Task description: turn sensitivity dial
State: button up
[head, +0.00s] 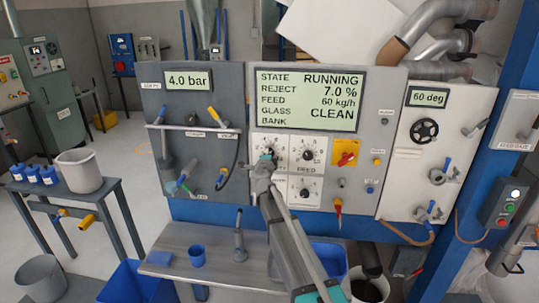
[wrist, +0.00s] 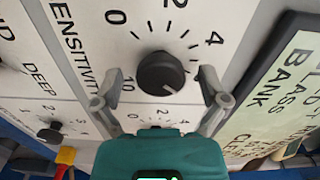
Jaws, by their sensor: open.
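The sensitivity dial (wrist: 160,73) is a round black knob on a white panel with a numbered scale, beside the word SENSITIVITY in the wrist view. A pale mark on the knob points to the lower right of the picture. My gripper (wrist: 158,82) is open, with one finger on each side of the dial. Whether the fingers touch it cannot be told. In the head view my gripper (head: 263,163) is at the panel and hides most of this dial.
The feed dial (head: 308,156) is close on the right, with another dial (head: 305,193) below it. A display (head: 308,98) reading RUNNING is above. A red and yellow switch (head: 345,153) is further right. A grey table (head: 180,240) stands below the panel.

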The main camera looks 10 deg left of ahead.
jog(key=s, duration=1.1)
jog(key=shift+s+a, duration=0.2)
jog(key=shift+s, duration=0.05)
jog(key=shift+d+r+n, duration=0.1)
jog(key=shift+n, duration=0.2)
jog(key=s+d+f+n+g+y+b, duration=0.2)
jog(key=s+d+f+n+g+y, duration=0.5)
jog(key=s+d+f+n+g, duration=0.6)
jog(key=s+d+f+n+g+h, duration=0.1)
jog(key=s+d+f+g+h, duration=0.1)
jog(key=s+d, duration=0.5)
jog(key=s+d+f+n+g+h+b, duration=0.1)
jog(key=s+d+f+n+g+h, duration=0.1)
jog(key=s+d+f, duration=0.4)
jog(key=s+d+g+h, duration=0.1)
jog(key=s+d+h, duration=0.1)
jog(key=s, duration=0.1)
jog(key=shift+s+f+n, duration=0.3)
jog(key=shift+s+f, duration=0.05)
jog(key=shift+a, duration=0.1)
dwell(3.0)
